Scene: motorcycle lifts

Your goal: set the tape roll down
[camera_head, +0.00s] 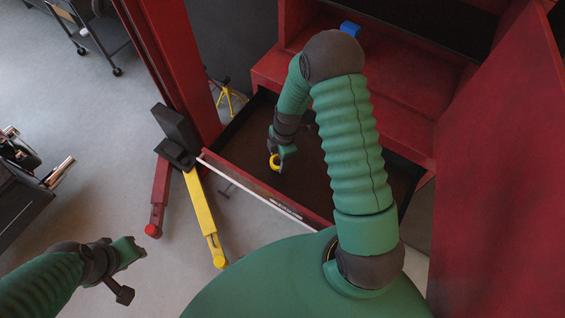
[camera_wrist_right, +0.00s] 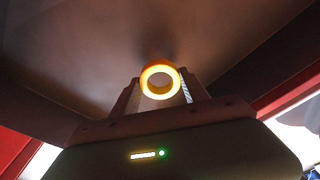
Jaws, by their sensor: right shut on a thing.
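A yellow tape roll (camera_head: 274,161) is held at the tip of my right gripper (camera_head: 278,160), above the dark floor of an open red drawer (camera_head: 315,165). In the right wrist view the tape roll (camera_wrist_right: 160,80) shows as a glowing yellow-orange ring between the fingers of the right gripper (camera_wrist_right: 160,92), with a dark brown surface beyond it. I cannot tell how far the roll is from that surface. My left gripper (camera_head: 138,250) is over the grey floor at the lower left, far from the roll; its fingers are too small to read.
A red cabinet (camera_head: 410,85) stands behind the drawer, with a blue object (camera_head: 350,28) on its ledge. A tall red panel (camera_head: 505,170) is at the right. A red lift post (camera_head: 180,60) with a yellow arm (camera_head: 203,215) stands left of the drawer. The drawer floor around the roll looks clear.

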